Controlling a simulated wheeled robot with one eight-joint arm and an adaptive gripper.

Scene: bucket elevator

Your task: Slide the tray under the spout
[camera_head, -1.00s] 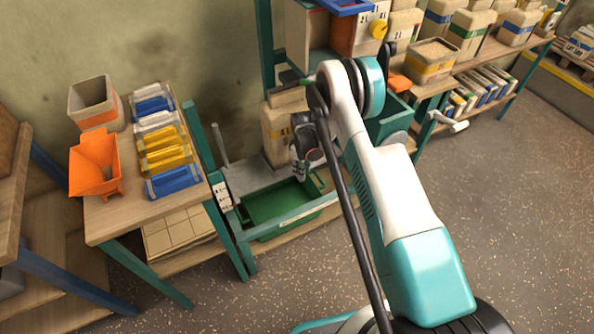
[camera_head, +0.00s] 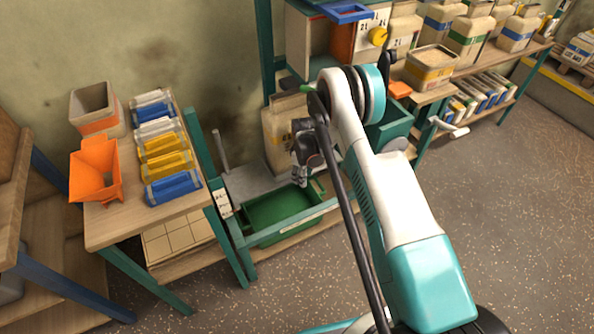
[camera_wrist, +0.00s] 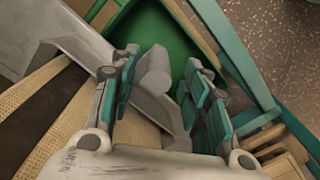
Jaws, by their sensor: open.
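The green tray (camera_head: 272,222) sits low in a teal frame beside a grey plate. It also shows at the top of the wrist view (camera_wrist: 146,24). My gripper (camera_head: 301,177) is over the tray's back edge, near the grey plate. In the wrist view my gripper (camera_wrist: 160,72) is open, with its two fingers apart. A grey rounded piece (camera_wrist: 153,82) shows between the fingers; I cannot tell whether they touch it. I cannot pick out the spout for certain; my arm hides part of the machine.
A beige sack (camera_head: 277,128) stands behind my gripper. A grey post (camera_head: 219,150) rises left of the grey plate (camera_head: 252,183). Open floor lies in front.

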